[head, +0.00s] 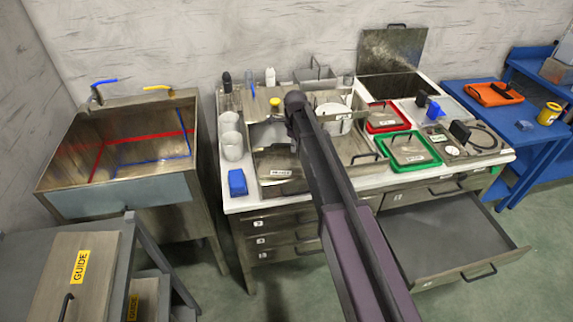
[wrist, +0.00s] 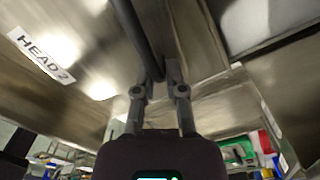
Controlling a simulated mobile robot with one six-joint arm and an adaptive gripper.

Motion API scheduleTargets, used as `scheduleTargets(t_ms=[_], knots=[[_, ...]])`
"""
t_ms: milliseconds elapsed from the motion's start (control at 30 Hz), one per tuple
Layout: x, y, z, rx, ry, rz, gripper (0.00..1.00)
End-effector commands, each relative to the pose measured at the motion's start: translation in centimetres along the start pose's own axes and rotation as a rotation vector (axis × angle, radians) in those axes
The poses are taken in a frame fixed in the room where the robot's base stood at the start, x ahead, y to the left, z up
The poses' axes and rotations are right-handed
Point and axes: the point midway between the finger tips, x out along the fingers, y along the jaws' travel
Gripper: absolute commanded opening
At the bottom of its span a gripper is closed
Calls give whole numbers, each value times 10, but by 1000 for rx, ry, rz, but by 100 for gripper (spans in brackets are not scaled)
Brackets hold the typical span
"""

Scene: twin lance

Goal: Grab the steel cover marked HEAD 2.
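The steel cover (wrist: 85,30) marked HEAD 2 fills the upper left of the wrist view, with its white label (wrist: 40,56) at the left. A dark bar handle (wrist: 135,30) runs down from the top edge to my fingertips. My gripper (wrist: 160,74) has its fingers close together on the end of this handle, one on each side. In the head view, a steel plate (head: 275,185) with a white label too small to read lies at the left of the worktop. My arm hides my fingers there.
A red tray (head: 370,127) and a green tray (head: 435,161) hold steel plates to the right. White cups (head: 232,147) and a blue block (head: 237,183) stand at the left. A wide drawer (head: 425,235) is open at the front right. A steel sink (head: 120,190) stands left.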

Motion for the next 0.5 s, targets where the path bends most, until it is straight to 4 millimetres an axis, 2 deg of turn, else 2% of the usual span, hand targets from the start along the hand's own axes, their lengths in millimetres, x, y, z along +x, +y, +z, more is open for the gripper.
scheduleTargets(t_ms=[500], knots=[[-6,0,0,1,-1,2,0]])
